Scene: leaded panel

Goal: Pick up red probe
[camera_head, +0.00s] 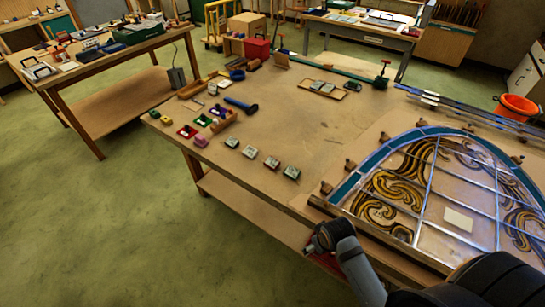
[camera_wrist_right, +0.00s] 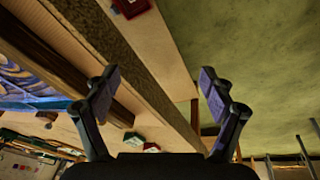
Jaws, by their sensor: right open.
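I cannot pick out a red probe with certainty. My right gripper (camera_head: 323,240) is low at the bench's front edge, beside the leaded panel (camera_head: 440,190) and well away from those pieces. In the right wrist view my right gripper (camera_wrist_right: 157,88) is open, with nothing between its fingers. A red piece (camera_wrist_right: 129,7) shows at the top of that view. My left gripper is not in view.
Several small square pieces (camera_head: 271,162) lie in a row near the front edge. A blue-handled tool (camera_head: 241,105) and a shallow tray (camera_head: 323,89) lie farther back. An orange bucket (camera_head: 516,107) is at the right. The bench middle is clear.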

